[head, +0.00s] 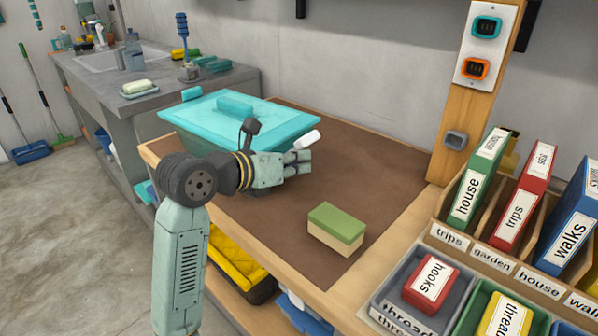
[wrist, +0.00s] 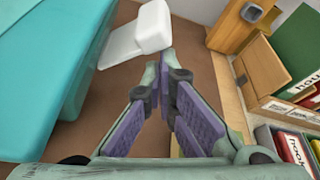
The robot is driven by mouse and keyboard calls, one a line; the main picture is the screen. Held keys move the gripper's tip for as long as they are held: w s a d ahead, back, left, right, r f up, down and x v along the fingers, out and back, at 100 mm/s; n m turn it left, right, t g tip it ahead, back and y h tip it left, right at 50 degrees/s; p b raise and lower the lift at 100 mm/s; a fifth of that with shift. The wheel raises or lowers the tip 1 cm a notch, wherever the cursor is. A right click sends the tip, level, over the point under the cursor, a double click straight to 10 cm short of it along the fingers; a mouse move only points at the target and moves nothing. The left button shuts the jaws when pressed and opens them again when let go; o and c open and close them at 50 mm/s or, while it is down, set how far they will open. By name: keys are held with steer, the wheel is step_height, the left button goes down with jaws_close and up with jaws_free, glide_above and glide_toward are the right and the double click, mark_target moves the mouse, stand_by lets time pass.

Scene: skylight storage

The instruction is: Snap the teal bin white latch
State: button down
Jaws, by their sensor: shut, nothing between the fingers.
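The teal bin (head: 285,112) stands on the brown top of the workbench with its lid on. It also shows at the left of the wrist view (wrist: 50,65). Its white latch (head: 307,140) sticks out from the right side, tilted up and away from the wall. In the wrist view the white latch (wrist: 140,38) lies just ahead of my fingertips. My gripper (head: 306,162) is shut and empty, just below the latch in the head view. In the wrist view its fingertips (wrist: 166,58) meet near the latch's lower edge; I cannot tell whether they touch it.
A green and beige block (head: 337,228) lies on the workbench (head: 375,175) to the right of my gripper. Labelled binders (head: 520,195) and small bins (head: 425,265) stand at the right. A wooden post (head: 462,120) rises behind. The bench between block and post is clear.

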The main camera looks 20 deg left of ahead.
steer(key=shift+w+a+r+n+h, duration=0.1)
steer(key=shift+a+r+n+h, duration=0.15)
steer(key=shift+r+n, duration=0.25)
steer(key=shift+a+r+n+h, duration=0.15)
steer(key=shift+r+n+h, duration=0.15)
steer(key=shift+n, duration=0.3)
steer(key=shift+a+r, duration=0.1)
steer(key=shift+b, duration=0.3)
